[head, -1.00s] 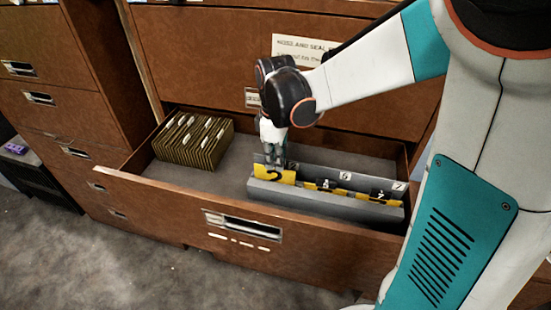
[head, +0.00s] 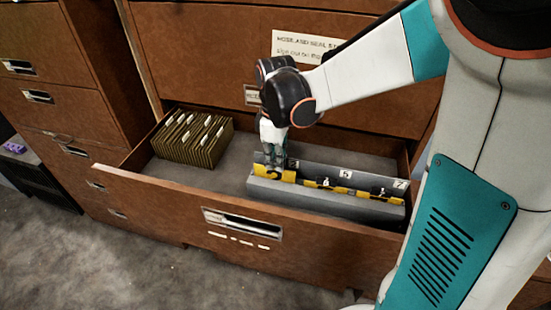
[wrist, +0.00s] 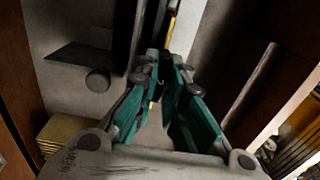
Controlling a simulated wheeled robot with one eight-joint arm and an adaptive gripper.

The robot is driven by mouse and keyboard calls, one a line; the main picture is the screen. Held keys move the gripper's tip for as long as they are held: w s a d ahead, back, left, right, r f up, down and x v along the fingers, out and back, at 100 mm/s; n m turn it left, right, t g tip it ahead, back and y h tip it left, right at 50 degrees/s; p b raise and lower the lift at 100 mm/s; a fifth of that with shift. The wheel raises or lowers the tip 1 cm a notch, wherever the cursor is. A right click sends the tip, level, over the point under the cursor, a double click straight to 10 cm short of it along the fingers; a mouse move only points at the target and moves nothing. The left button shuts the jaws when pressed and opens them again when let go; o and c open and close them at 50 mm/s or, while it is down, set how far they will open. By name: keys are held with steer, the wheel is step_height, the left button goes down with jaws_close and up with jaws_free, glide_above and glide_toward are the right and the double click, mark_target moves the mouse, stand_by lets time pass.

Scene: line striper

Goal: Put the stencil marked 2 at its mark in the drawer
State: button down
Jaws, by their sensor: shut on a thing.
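The yellow stencil marked 2 (head: 288,176) stands upright at the left end of the grey rack (head: 330,201) in the open drawer (head: 185,190). Its lower part is now hidden behind the rack's front wall. My gripper (head: 272,163) points down and is shut on the stencil's top edge. In the wrist view my gripper (wrist: 160,85) has its fingers close together, with a thin yellow edge showing beyond them. Other yellow stencils (head: 350,189) stand in the rack to the right, in front of a back plate with white number labels (head: 345,174).
A block of olive hanging folders (head: 193,139) with white tabs fills the drawer's left back. The drawer floor between folders and rack is clear. The drawer's wooden front (head: 190,213) and the cabinet face (head: 220,60) bound the space.

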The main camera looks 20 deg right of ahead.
steer(key=shift+f+b, duration=0.95)
steer(key=shift+f, duration=0.15)
steer(key=c, duration=1.6)
jaws_free()
steer(key=shift+o, duration=1.3)
steer(key=shift+r, duration=0.1)
steer(key=shift+r+p, duration=2.2)
steer(key=shift+r, duration=1.3)
steer(key=shift+f, duration=0.1)
